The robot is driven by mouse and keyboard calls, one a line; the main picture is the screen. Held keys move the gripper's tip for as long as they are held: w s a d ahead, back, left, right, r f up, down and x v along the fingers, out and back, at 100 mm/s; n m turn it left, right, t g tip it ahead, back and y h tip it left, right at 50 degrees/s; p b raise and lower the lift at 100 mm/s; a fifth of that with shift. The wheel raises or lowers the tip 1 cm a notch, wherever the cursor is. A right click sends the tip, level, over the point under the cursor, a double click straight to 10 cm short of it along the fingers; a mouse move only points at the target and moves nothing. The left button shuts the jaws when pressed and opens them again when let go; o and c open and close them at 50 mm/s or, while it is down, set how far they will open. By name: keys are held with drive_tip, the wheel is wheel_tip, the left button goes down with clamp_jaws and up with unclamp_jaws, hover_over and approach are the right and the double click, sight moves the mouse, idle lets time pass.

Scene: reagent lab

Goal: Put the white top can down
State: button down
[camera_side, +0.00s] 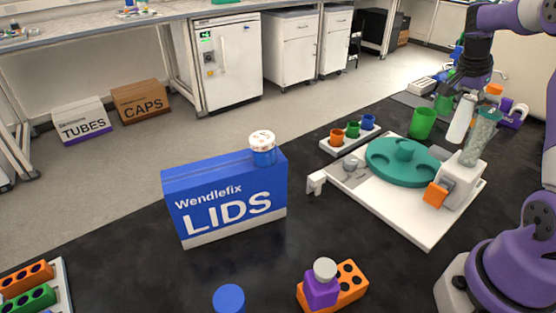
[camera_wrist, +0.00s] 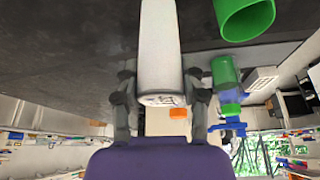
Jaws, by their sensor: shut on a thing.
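My gripper (camera_side: 466,88) is shut on a white can (camera_side: 461,119) and holds it up above the back right of the dark table. The can is a plain long white cylinder, slightly tilted in the side view. In the wrist view the can (camera_wrist: 160,45) sits between both fingers (camera_wrist: 161,97), and its near end face has a dark printed pattern. Its far end is cut off by the frame edge there.
A green cup (camera_side: 422,123) stands near the held can. A white platform (camera_side: 410,222) carries a teal rotor (camera_side: 380,165) and a clear tube of beads (camera_side: 480,140). A rack of small coloured caps (camera_side: 335,150) is left of it. Bare dark table lies around the LIDS box.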

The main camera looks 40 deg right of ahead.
sight(462, 120)
drive_tip(key=shift+s+d+f, duration=0.1)
drive_tip(key=shift+d+f, duration=0.05)
drive_tip(key=shift+f, duration=1.9)
drive_tip(key=shift+f, duration=0.1)
drive_tip(key=shift+c, duration=1.9)
unclamp_jaws()
drive_tip(key=shift+f, duration=0.1)
